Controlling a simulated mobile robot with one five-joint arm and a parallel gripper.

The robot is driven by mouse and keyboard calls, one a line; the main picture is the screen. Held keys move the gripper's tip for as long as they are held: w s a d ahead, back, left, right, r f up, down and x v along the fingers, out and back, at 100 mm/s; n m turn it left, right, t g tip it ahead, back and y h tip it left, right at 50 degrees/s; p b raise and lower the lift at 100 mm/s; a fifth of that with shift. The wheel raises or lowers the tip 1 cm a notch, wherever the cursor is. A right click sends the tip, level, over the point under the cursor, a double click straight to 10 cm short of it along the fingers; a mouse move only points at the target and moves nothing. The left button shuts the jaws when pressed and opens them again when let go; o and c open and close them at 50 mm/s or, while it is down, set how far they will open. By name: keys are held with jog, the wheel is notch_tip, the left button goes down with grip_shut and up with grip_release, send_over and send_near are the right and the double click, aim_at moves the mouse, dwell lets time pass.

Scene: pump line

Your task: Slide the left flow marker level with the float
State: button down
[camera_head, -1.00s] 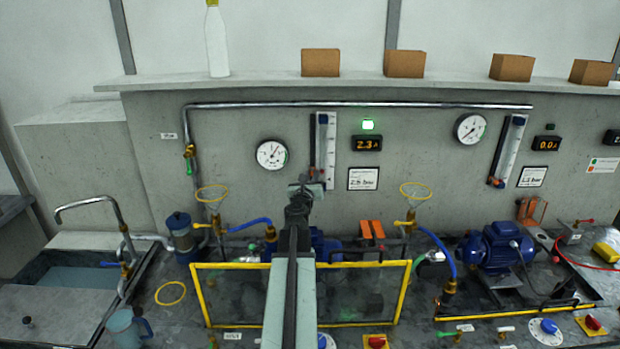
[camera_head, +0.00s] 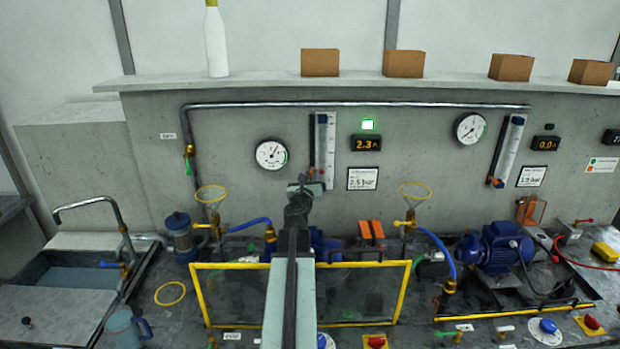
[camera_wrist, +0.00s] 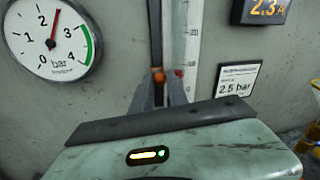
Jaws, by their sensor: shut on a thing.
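The left flow meter (camera_head: 329,145) is on the wall, a pale upright scale with a dark rail along its left side. It also shows in the wrist view (camera_wrist: 193,45). My gripper (camera_wrist: 158,92) is at the lower part of the rail, with its fingers on both sides of the small orange flow marker (camera_wrist: 158,75), shut on it. A small red spot, apparently the float (camera_wrist: 179,73), shows just right of the marker at nearly the same height. The right finger partly hides the area below it. In the head view my gripper (camera_head: 313,184) is small and the marker is hard to make out.
A round pressure gauge (camera_head: 271,154) is left of the meter. A lit display (camera_head: 366,143) and a 2.5 bar card (camera_head: 362,179) are to its right.

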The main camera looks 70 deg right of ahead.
jog(key=shift+r, duration=0.15)
jog(key=c, duration=1.3)
grip_release()
jog(key=shift+a, duration=0.1)
